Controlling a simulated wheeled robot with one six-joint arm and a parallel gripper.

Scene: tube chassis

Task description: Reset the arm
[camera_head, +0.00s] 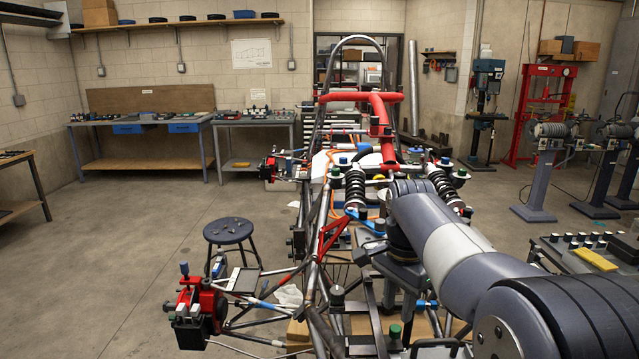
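My arm (455,257) reaches from the lower right corner toward the middle of the picture, over the right side of the tube chassis (313,225). Its far end is bent near the right-hand black coil spring (443,186). I cannot make out my gripper; it is hidden behind my arm or among the chassis parts. The chassis is a frame of dark tubes with a tall hoop at the back and a red tube section (362,98) near its top.
A round dark stool (228,231) stands left of the chassis, behind a red wheel hub (197,312). Workbenches (140,122) line the back wall. A red press (541,112) and grey pedestals (540,180) stand at the right. The floor at the left is clear.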

